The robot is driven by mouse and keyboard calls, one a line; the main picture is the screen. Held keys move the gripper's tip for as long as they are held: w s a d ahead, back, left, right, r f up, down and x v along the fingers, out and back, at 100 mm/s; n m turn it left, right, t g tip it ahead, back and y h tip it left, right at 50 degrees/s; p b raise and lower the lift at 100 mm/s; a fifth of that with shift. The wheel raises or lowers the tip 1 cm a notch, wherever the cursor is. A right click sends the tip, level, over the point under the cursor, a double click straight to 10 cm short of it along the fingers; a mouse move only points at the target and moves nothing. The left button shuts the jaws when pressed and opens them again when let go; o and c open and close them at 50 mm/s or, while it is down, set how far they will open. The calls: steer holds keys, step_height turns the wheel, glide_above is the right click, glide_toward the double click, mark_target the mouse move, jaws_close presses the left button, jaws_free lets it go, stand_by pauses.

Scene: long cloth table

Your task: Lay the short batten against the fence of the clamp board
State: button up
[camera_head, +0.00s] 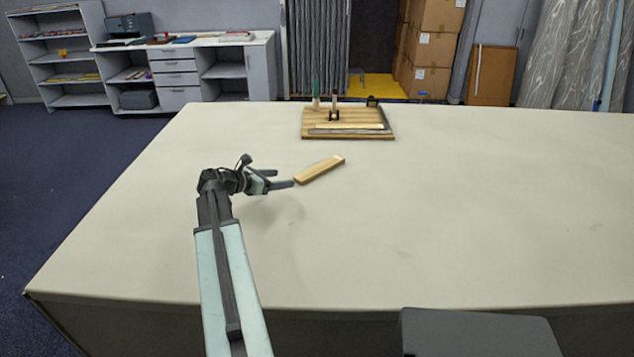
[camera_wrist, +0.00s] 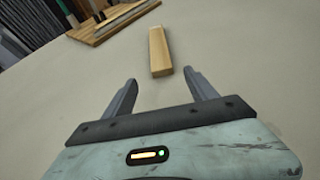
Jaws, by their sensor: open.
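The short batten (camera_head: 320,169) is a light wooden bar lying flat on the cloth table, slanted up to the right. In the wrist view the batten (camera_wrist: 159,50) lies just beyond the fingertips, roughly in line with the gap between them. My gripper (camera_head: 284,179) is open and empty, close to the batten's near left end; it also shows in the wrist view (camera_wrist: 160,78). The clamp board (camera_head: 348,135) is a wooden board at the table's far edge, with a pale strip along its front part and upright clamps at its back. Its corner shows in the wrist view (camera_wrist: 128,15).
The long table (camera_head: 450,220) is bare around the batten and to the right. A dark grey block-like shape (camera_head: 478,332) shows at the bottom edge. Shelves (camera_head: 185,70) and cardboard boxes (camera_head: 430,45) stand behind the table.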

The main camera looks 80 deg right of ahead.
mark_target(297, 179)
steer(key=shift+b+x, duration=0.4)
steer(key=shift+x, duration=0.9)
steer(key=b+x, duration=0.1)
steer(key=x, duration=0.1)
steer(key=b+x, duration=0.1)
steer(key=x, duration=0.1)
steer(key=shift+s+d+f, duration=0.1)
steer(key=shift+f, duration=0.35)
steer(key=shift+s+d, duration=0.2)
steer(key=shift+d, duration=0.05)
jaws_close()
